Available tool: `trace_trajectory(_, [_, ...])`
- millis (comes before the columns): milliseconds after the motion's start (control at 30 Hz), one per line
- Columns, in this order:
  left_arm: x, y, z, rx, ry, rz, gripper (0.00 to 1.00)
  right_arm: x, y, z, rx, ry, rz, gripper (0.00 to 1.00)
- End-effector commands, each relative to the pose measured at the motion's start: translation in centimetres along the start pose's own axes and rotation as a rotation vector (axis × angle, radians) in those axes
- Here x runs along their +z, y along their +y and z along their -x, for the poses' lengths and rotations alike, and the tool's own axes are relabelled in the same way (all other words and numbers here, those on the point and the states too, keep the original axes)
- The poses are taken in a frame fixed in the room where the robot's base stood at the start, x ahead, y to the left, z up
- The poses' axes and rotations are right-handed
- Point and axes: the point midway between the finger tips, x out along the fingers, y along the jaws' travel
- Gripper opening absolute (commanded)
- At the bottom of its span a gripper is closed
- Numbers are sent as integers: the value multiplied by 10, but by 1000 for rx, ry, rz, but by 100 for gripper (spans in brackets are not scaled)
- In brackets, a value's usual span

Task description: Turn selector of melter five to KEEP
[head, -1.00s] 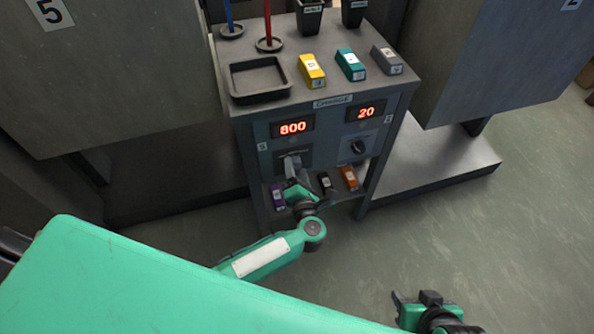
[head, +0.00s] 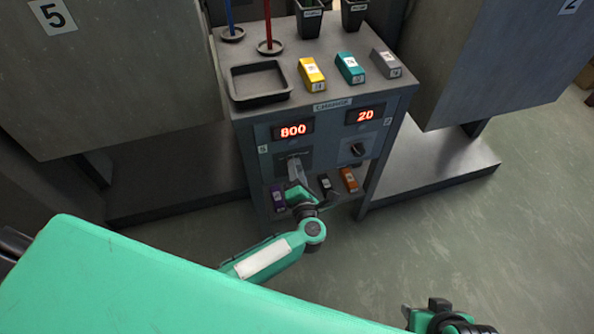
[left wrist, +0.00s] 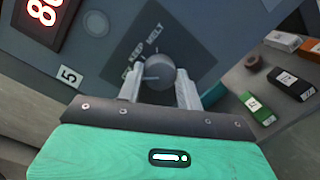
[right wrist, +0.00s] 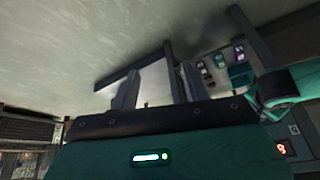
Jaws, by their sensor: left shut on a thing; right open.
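The selector of melter five is a round dark knob (left wrist: 158,72) on a dark plate lettered with KEEP and MELT, beside a "5" label (left wrist: 69,76). My left gripper (left wrist: 158,90) is shut on this knob, one finger on each side. A pale mark on the knob points left, toward the lower end of the lettering; its exact setting is hard to tell. In the head view my left gripper (head: 297,172) covers the knob, below the red 800 display (head: 293,130). My right gripper (head: 412,314) is open and empty, low at the right; its spread fingers show in the right wrist view (right wrist: 158,90).
The other selector (head: 357,150) sits under the 20 display (head: 366,115). Yellow (head: 312,73), teal (head: 350,68) and grey (head: 386,63) blocks and a black tray (head: 261,97) are on the cabinet top. Small blocks lie on the shelf below.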

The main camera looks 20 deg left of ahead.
Motion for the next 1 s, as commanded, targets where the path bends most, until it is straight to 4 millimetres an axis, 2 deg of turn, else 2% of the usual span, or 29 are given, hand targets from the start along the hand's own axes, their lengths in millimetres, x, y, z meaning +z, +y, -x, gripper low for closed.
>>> trace_trajectory(33, [2, 2, 1, -5, 3, -20, 13, 2, 5, 9, 13, -35, -8, 47])
trace_trajectory(100, [2, 2, 1, -10, 6, -53, 13, 8, 11, 15, 28, -93, -17, 47])
trace_trajectory(467, [3, 3, 2, -32, 21, -273, 13, 25, 10, -53, 22, -171, -17, 47])
trace_trajectory(700, [3, 2, 1, -50, 32, -451, 13, 50, 10, -98, 20, -229, -18, 47])
trace_trajectory(1000, [2, 0, 1, -65, 41, -610, 13, 80, 12, -137, 22, -264, -15, 47])
